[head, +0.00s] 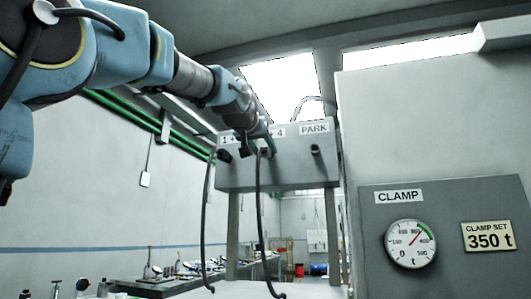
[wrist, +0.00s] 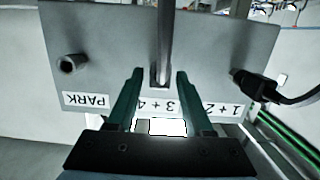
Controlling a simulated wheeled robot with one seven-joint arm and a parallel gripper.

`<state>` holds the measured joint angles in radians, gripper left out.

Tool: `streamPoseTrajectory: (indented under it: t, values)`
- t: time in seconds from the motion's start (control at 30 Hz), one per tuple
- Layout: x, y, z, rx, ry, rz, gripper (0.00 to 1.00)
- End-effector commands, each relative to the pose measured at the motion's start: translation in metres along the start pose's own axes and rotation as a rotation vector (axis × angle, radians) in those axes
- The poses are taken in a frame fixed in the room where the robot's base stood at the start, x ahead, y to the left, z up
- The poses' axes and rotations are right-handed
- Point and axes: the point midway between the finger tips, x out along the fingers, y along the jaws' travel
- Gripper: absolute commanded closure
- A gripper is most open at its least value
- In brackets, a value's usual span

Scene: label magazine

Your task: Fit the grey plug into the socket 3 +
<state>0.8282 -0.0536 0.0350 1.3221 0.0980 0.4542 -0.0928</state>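The grey panel carries the labels 1 + 2, 3 + 4 and PARK. In the wrist view, which shows it upside down, a grey plug (wrist: 160,76) with a thick grey cable sits at the 3 + 4 position. I cannot tell how deep it is in the socket. My gripper (wrist: 159,73) is open, its two green fingers on either side of the plug with a gap at each side. In the head view my gripper (head: 262,143) is at the panel and largely hides this plug.
A black plug (wrist: 246,84) with a black cable sits at 1 + 2. The PARK socket (wrist: 72,63) is empty. Two cables hang below the panel (head: 290,172). A clamp gauge (head: 410,244) is on the right cabinet. A cluttered bench (head: 165,288) stands at the lower left.

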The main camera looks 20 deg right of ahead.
Motion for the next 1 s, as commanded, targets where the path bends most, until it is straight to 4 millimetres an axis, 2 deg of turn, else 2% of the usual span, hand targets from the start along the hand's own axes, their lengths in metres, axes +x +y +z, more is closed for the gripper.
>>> streamPoseTrajectory:
  t: [0.07, 0.43, 1.0]
  values:
    - [-0.0002, 0.0, -0.0001, 0.0, 0.0, 0.0, 0.58]
    - [-0.0002, 0.0, -0.0001, 0.0, 0.0, 0.0, 1.0]
    - [-0.0009, 0.0, -0.0043, 0.0, 0.001, 0.0, 1.0]
